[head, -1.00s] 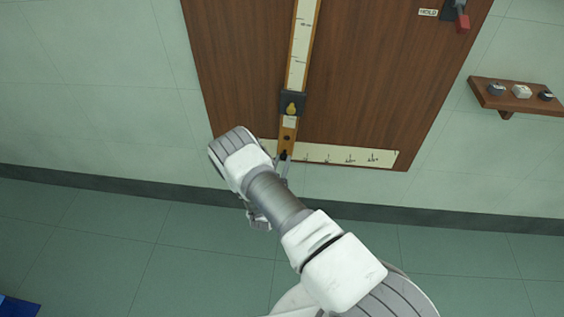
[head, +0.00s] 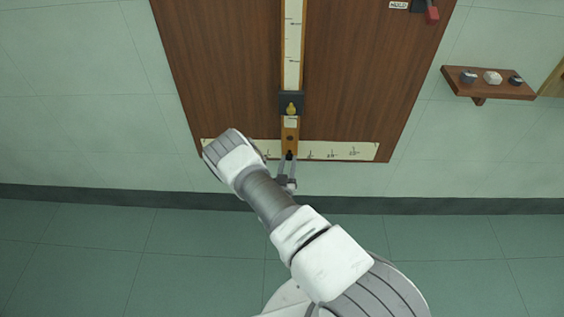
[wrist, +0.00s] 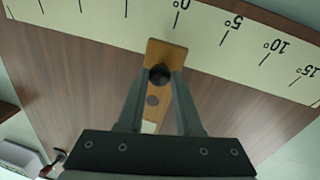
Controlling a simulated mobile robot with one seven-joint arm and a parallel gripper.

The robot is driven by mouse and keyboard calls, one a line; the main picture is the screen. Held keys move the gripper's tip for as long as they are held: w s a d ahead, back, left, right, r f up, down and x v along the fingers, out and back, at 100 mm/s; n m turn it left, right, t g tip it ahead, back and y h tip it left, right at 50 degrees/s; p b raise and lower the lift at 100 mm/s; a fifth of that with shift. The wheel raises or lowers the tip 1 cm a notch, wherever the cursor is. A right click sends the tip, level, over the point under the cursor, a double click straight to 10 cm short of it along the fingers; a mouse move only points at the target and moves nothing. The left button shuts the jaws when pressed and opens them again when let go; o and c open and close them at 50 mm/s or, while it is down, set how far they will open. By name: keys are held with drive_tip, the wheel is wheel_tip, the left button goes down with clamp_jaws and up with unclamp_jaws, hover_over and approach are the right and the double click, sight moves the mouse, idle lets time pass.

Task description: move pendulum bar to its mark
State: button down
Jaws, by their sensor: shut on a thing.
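The pendulum bar (head: 290,122) is a long wooden bar with a pale scale strip, hanging nearly upright on a brown wall board (head: 345,85). A dark slider with a yellow knob (head: 291,108) sits on its lower part. My gripper (head: 289,158) is shut on the black knob (wrist: 160,75) at the bar's lower end, and its fingers flank that knob in the wrist view. The bar's tip lies by the 0° line of the pale angle scale (wrist: 222,33), where 5°, 10° and 15° also read upside down. The head view shows this scale (head: 340,151) partly behind my arm.
A red-handled lever (head: 432,14) by a "HOLD" label (head: 398,5) is at the board's upper right. A small wooden shelf (head: 490,92) with several small objects is on the wall to the right. The floor in front is clear.

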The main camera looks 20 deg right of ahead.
drive_tip(key=c, duration=0.6)
unclamp_jaws()
drive_tip(key=p+v, duration=0.2)
drive_tip(key=v, duration=1.5)
drive_tip(key=shift+s+p, duration=0.25)
drive_tip(key=shift+p, duration=0.15)
drive_tip(key=shift+r, duration=0.1)
